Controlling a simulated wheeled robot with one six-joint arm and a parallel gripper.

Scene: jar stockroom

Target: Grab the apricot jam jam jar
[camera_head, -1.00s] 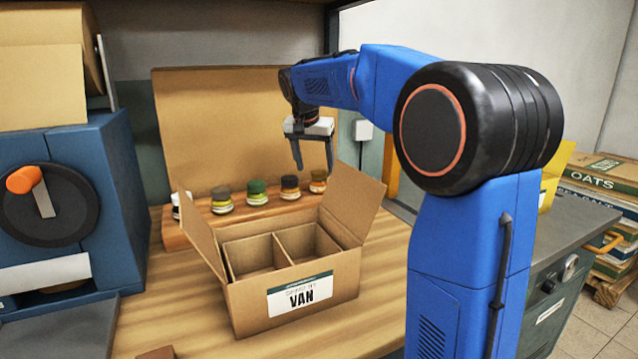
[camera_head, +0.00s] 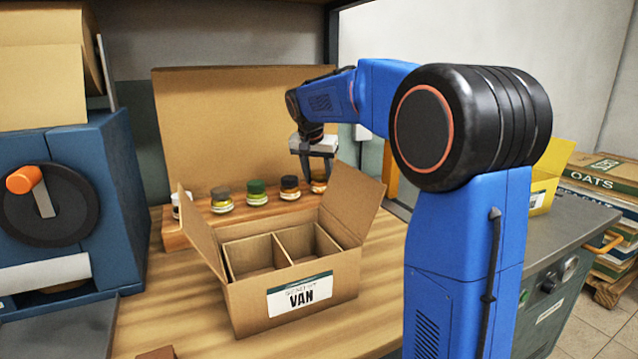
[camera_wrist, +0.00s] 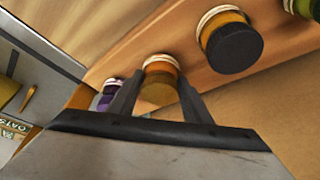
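A row of small jars stands on a wooden step at the back of the bench. The rightmost visible one in the head view is an orange-filled jar with a brown-gold lid (camera_head: 319,184); it also shows in the wrist view (camera_wrist: 160,85). I cannot read a label that names apricot jam. My gripper (camera_head: 318,178) points down over this jar, and in the wrist view its fingers (camera_wrist: 160,92) are apart, one on each side of it. I see no clear grip on the jar.
Beside it stand a dark-lidded jar (camera_head: 290,188), a green-lidded jar (camera_head: 257,192) and others leftward. A purple jar (camera_wrist: 107,95) is close on the other side. The open divided VAN box (camera_head: 252,306) stands in front, its raised flap near my gripper.

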